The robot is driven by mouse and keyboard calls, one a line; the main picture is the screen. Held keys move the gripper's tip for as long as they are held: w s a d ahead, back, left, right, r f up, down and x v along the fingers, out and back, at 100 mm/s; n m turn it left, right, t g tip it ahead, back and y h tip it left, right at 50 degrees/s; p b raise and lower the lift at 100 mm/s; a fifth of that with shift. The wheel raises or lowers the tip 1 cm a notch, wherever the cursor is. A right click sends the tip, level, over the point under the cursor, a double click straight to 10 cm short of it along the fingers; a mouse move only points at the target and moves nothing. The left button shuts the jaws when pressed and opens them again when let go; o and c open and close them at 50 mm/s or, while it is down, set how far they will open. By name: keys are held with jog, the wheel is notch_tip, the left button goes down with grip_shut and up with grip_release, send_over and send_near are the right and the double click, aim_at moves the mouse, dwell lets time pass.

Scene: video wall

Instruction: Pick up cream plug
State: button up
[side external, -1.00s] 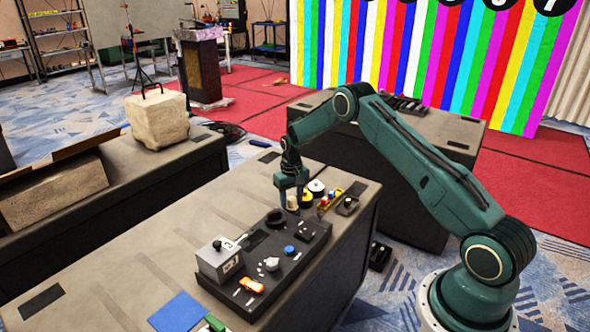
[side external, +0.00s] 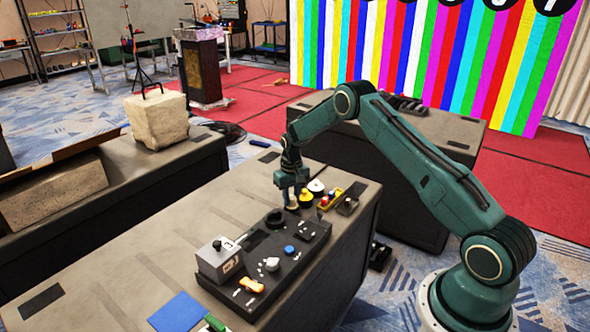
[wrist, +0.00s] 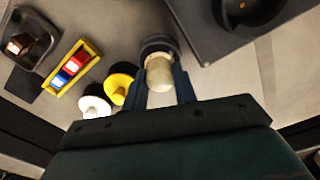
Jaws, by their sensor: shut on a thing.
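The cream plug (wrist: 160,74) is a rounded, pale piece with a darker base beyond it in the wrist view. It sits between the two fingers of my gripper (wrist: 161,84), which is shut on it. In the side view my gripper (side external: 292,194) points down low over the table, and the cream plug (side external: 292,206) shows just below it, partly hidden by the fingers. I cannot tell whether the plug touches the table.
A yellow plug (wrist: 118,88) and a white plug (wrist: 95,105) stand close beside my gripper. A yellow tray (wrist: 76,68) holds small blocks. A dark panel (side external: 262,278) with knobs and a grey box lies nearby. Bare table (side external: 150,240) is to the left.

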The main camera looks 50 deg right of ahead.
aim_at(291, 197)
jog(key=shift+r, duration=2.4)
jog(key=shift+a+r, duration=0.1)
jog(key=shift+r, duration=0.05)
